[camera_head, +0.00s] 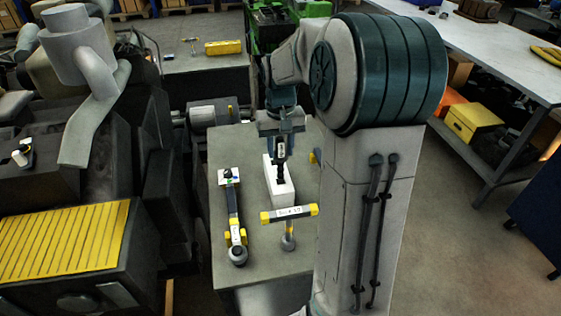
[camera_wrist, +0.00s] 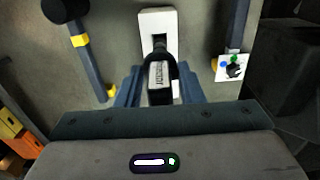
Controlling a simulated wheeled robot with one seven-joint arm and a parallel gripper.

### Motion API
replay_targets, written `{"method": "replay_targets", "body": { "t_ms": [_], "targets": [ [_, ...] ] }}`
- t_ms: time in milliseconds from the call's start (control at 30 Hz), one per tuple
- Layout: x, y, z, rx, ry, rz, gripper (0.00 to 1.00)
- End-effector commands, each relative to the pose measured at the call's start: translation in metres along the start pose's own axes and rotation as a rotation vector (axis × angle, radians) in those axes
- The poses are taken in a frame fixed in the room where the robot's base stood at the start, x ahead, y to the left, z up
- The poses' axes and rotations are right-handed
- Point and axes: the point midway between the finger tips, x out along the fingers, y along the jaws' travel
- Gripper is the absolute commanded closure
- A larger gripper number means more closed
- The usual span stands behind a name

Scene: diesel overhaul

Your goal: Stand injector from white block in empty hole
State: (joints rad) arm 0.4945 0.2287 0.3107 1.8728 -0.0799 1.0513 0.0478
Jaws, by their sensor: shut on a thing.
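The dark injector (camera_head: 281,160) is upright between the fingers of my gripper (camera_head: 280,137), which is shut on it. Its lower end is at the top of the white block (camera_head: 284,197) on the grey bench. I cannot tell whether it still sits in the block's hole or just clears it. In the wrist view, the injector (camera_wrist: 159,75), with a pale label, is between the blue-grey fingers of my gripper (camera_wrist: 156,92), and the white block (camera_wrist: 157,19) shows beyond it. I cannot make out the empty hole in either view.
A T-handled tool (camera_head: 289,213) stands in front of the block. The dark engine (camera_head: 110,150) with a yellow ribbed cover (camera_head: 65,240) is at the left.

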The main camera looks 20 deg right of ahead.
Motion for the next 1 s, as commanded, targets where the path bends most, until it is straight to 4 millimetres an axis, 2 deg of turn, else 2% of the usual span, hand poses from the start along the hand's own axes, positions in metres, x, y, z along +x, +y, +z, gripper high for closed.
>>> {"method": "replay_targets", "body": {
  "t_ms": [200,1000],
  "targets": [
    [-0.018,0.0,0.0,0.0,0.001,0.0,0.93],
    [-0.05,0.0,0.0,0.0,0.001,0.0,0.93]
  ]
}}
